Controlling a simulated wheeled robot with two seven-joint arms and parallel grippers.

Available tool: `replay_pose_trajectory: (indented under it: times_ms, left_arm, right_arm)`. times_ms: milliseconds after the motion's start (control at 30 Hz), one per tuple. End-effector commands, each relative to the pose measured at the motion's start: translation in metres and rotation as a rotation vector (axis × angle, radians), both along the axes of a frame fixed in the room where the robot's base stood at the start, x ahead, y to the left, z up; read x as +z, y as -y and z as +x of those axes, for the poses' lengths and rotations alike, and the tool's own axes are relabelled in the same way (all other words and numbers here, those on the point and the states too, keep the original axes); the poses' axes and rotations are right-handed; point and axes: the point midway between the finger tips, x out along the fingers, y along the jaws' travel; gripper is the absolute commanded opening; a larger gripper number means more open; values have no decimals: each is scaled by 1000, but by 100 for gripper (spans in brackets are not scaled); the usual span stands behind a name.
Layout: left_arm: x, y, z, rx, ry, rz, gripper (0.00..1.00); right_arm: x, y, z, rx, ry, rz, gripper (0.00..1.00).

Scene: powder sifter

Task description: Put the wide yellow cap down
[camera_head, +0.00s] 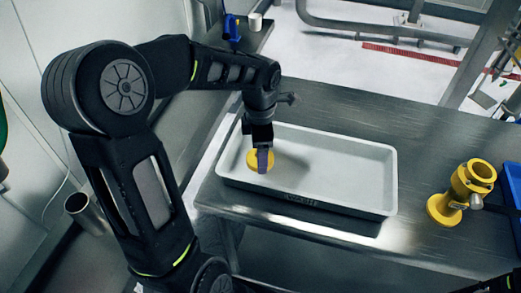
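The wide yellow cap (251,161) is at the left end of the pale grey tray (378,178). My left gripper (263,161) points down over that end of the tray. One finger passes in front of the cap, and yellow shows on both sides of it. The other finger is hidden, but the gripper appears shut on the cap. I cannot tell whether the cap touches the tray floor. My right gripper is not in view; only a dark piece of my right arm seems to show at the bottom right corner.
A yellow flanged fitting (463,191) stands on the metal table (424,130) right of the tray. A blue bin (514,183) is at the right edge. The tray's middle and right are empty. A blue item (231,27) and a white cup (255,21) stand at the back.

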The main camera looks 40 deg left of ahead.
Motion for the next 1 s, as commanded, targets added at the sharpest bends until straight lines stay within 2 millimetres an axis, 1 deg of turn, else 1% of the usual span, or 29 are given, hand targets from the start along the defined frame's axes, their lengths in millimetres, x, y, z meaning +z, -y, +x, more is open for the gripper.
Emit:
replay_pose_trajectory:
  times_ms: [133, 167, 400, 667, 800, 833, 967, 1000]
  left_arm:
    - [-5, 0, 0, 0, 0, 0, 36]
    - [-3, 0, 0, 0, 0, 0, 76]
    - [-3, 0, 0, 0, 0, 0, 96]
    - [-2, 0, 0, 0, 0, 0, 96]
    - [3, 0, 0, 0, 1, 1, 96]
    - [5, 0, 1, 1, 2, 1, 96]
    - [21, -1, 1, 1, 4, 2, 96]
    - [29, 0, 1, 1, 6, 2, 96]
  right_arm:
    - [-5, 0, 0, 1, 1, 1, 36]
    - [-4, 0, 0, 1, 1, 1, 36]
    - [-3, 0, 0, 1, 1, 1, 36]
    - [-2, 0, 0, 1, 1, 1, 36]
    - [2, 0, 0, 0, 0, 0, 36]
    - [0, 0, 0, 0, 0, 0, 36]
    - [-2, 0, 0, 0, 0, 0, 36]
    - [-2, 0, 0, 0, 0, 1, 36]
